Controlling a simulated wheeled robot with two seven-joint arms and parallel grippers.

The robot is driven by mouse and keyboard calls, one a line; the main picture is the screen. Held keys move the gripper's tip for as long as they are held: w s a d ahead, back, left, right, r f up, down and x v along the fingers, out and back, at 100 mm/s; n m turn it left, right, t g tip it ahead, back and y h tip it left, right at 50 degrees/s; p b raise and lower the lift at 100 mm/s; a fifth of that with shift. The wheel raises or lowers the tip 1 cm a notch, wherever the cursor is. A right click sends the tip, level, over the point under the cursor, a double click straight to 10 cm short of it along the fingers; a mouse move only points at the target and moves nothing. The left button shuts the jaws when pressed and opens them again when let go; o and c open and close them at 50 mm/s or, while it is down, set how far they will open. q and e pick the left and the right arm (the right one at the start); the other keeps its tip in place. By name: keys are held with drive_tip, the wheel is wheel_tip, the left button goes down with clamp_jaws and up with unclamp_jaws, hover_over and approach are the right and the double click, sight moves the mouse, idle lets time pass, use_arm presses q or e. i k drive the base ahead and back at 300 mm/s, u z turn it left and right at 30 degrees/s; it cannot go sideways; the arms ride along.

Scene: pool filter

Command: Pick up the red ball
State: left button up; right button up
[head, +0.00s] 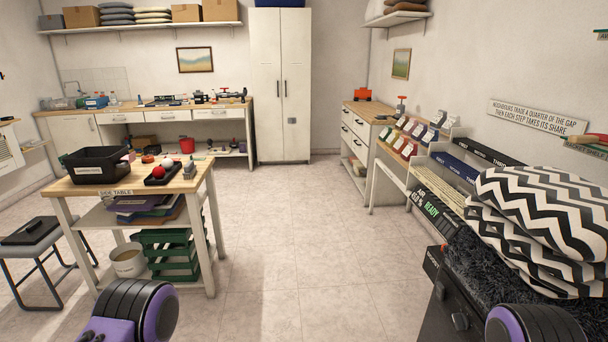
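A small red ball (167,162) sits in a black tray (151,182) on the wooden-topped side table (87,188) at the left. A white ball (158,172) is beside it in the same tray. Purple and black parts of my two arms show at the bottom edge, left and right, well apart from the tray. I cannot make out the fingers of either gripper.
A black bin (96,166) stands on the side table left of the tray. A stool (36,240) stands left of the table. Open tiled floor (300,230) fills the middle. A dark unit (449,300) with zigzag-patterned cushions (540,215) is close at right.

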sight(158, 172)
drive_tip(key=i, duration=1.8)
drive_tip(key=u, duration=1.05)
drive_tip(key=i, duration=1.05)
drive_tip(key=u, duration=1)
